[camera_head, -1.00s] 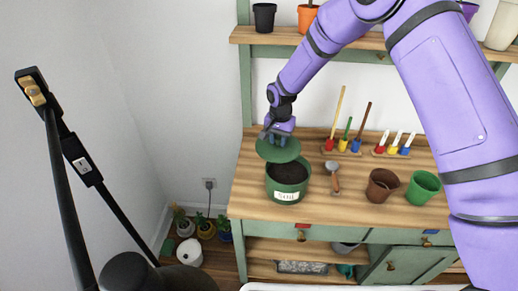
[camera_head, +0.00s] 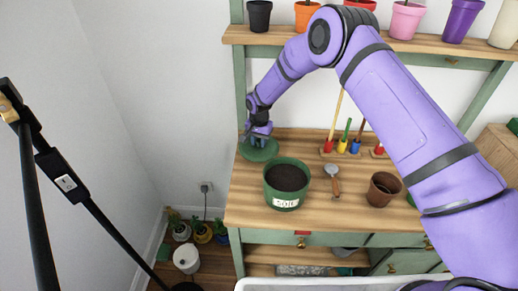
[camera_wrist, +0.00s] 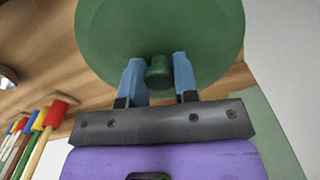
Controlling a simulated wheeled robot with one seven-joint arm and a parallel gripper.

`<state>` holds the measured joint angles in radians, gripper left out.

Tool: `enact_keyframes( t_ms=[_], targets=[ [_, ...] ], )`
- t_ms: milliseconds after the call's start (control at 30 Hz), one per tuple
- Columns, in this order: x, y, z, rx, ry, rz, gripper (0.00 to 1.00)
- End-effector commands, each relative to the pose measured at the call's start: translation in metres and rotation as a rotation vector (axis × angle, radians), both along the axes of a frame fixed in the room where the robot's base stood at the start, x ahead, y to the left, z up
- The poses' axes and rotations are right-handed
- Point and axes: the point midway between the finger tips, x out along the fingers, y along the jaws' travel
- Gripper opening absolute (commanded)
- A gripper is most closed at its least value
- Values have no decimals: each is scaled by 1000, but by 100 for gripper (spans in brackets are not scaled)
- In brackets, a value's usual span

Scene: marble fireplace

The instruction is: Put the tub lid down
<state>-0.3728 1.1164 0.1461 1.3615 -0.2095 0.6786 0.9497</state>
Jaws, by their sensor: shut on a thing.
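The green round tub lid (camera_head: 259,151) is at the back left of the wooden bench top, left of and behind the tub. My gripper (camera_head: 258,131) is above it, shut on its knob. In the wrist view the lid (camera_wrist: 160,30) fills the top, and its knob (camera_wrist: 159,72) sits between the two blue fingers of my gripper (camera_wrist: 159,76). I cannot tell whether the lid touches the bench. The green tub (camera_head: 285,201) stands uncovered, with dark soil in it and a white label on its front.
A small trowel (camera_head: 333,178) lies right of the tub, and a brown pot (camera_head: 383,189) stands farther right. Coloured-handled tools (camera_head: 342,146) stand at the back. The bench's left edge and green post (camera_head: 239,85) are close to the lid.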

Motion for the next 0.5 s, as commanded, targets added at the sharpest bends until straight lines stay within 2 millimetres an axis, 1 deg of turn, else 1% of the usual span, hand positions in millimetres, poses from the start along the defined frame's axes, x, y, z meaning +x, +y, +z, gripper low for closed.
enact_keyframes(
  t_ms=[167, 300, 400, 500],
  targets=[
    [-1, 0, -15, -2, 2, 1, 4],
    [-1, 0, -34, 0, 2, 1, 4],
    [0, 0, -39, 0, 0, 0, 4],
    [0, 0, -38, 0, 0, 0, 4]
  ],
)
